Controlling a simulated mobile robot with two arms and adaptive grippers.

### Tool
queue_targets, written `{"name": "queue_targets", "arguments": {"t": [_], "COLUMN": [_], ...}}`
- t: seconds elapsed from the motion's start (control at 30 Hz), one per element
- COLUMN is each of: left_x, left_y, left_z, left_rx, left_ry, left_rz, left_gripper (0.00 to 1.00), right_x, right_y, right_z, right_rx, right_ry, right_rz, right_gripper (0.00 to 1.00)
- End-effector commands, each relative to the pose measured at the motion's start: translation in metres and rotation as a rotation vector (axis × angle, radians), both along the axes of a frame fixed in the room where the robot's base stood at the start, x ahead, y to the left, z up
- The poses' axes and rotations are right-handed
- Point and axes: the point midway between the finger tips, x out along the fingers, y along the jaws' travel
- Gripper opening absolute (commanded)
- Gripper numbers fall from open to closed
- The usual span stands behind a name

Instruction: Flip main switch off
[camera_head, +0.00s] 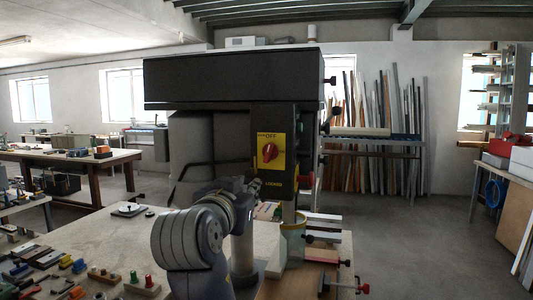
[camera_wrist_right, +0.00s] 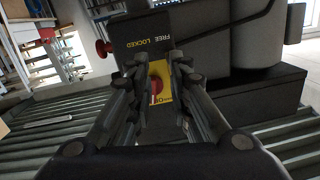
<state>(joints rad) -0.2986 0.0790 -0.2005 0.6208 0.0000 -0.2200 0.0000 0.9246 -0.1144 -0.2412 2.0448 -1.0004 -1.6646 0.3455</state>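The main switch is a red rotary knob (camera_head: 269,152) on a yellow plate (camera_head: 277,138) marked OFF, on the dark upright front of a large machine (camera_head: 232,88). My right gripper (camera_head: 254,186) is just below and left of the plate in the head view, apart from the knob there. In the right wrist view, the knob (camera_wrist_right: 155,87) and yellow plate (camera_wrist_right: 161,71) show in the gap between the right gripper's (camera_wrist_right: 159,76) two spread fingers. The gripper is open and holds nothing. The fingers partly cover the plate in that view. My left gripper is not in view.
A workbench (camera_head: 95,233) with small tools and parts stands at the lower left. Clamps with red handles (camera_head: 361,286) stick out at the right. Open floor (camera_head: 435,240) lies further right.

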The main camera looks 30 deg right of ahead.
Motion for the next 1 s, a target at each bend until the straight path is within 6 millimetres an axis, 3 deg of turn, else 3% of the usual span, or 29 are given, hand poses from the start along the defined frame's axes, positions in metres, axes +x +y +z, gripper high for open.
{"name": "queue_targets", "arguments": {"t": [0.03, 0.1, 0.23, 0.37, 0.8, 1.0], "left_x": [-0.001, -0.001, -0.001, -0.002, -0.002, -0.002], "left_y": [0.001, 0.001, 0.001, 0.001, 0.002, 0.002], "left_z": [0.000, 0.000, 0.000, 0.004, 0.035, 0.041], "left_rx": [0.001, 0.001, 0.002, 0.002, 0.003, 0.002], "left_ry": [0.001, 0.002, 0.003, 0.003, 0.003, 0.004], "left_rz": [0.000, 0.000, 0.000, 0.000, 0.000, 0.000], "left_gripper": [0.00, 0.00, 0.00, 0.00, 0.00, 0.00], "right_x": [-0.006, -0.013, -0.021, -0.018, 0.031, 0.045], "right_y": [0.000, -0.001, -0.002, -0.009, -0.068, -0.082], "right_z": [0.021, 0.041, 0.060, 0.065, 0.065, 0.064], "right_rx": [0.006, 0.009, 0.016, 0.016, 0.015, 0.015], "right_ry": [-0.044, -0.087, -0.130, -0.136, -0.133, -0.135], "right_rz": [-0.021, -0.046, -0.071, -0.080, -0.080, -0.076], "right_gripper": [0.18, 0.18, 0.18, 0.18, 0.18, 0.18]}}
